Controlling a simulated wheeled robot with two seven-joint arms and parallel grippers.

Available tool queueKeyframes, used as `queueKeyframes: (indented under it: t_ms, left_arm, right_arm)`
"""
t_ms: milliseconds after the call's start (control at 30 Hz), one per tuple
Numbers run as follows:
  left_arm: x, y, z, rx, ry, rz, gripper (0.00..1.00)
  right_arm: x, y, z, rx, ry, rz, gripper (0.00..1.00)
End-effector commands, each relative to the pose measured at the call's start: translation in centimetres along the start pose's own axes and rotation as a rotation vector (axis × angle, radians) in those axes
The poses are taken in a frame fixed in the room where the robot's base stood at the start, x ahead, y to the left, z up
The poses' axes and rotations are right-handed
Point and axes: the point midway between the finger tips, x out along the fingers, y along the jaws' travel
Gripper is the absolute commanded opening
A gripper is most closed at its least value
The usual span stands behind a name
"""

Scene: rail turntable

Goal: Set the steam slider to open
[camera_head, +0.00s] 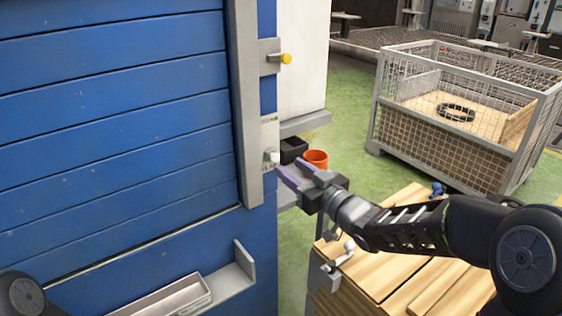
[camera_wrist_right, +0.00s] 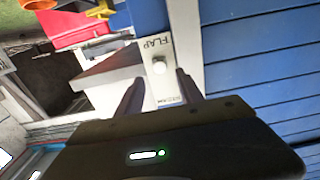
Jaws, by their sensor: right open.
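The slider plate (camera_head: 269,132) is a pale upright strip on the edge of the blue cabinet, with a small white knob (camera_head: 272,156) near its lower end. In the right wrist view the plate (camera_wrist_right: 186,72) carries the word FLAP at one end and a less legible word, probably STEAM, at the other. My left gripper is out of view.
A yellow knob (camera_head: 286,58) sticks out on a bracket above the plate. A black box (camera_head: 293,150) and an orange cup (camera_head: 316,159) stand behind my right gripper. A wooden crate top (camera_head: 400,270) lies below my right arm. A mesh cage (camera_head: 420,140) stands farther back.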

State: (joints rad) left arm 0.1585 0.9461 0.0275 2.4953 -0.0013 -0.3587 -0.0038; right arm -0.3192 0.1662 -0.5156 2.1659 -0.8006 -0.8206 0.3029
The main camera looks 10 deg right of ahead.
Motion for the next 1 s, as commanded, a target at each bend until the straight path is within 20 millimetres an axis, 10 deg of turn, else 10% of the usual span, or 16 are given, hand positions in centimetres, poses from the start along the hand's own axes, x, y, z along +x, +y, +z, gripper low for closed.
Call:
queueKeyframes:
  t_ms: [300, 667, 1000]
  left_arm:
    - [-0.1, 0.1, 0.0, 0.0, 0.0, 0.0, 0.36]
    - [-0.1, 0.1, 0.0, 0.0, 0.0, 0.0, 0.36]
    - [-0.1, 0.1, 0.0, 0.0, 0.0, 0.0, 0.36]
  right_arm:
    - [4.5, -0.1, 0.0, -0.001, -0.002, -0.001, 0.44]
    - [5.0, 0.0, 0.0, 0.001, -0.001, 0.0, 0.43]
    - [5.0, 0.0, 0.0, 0.0, -0.001, 0.0, 0.15]
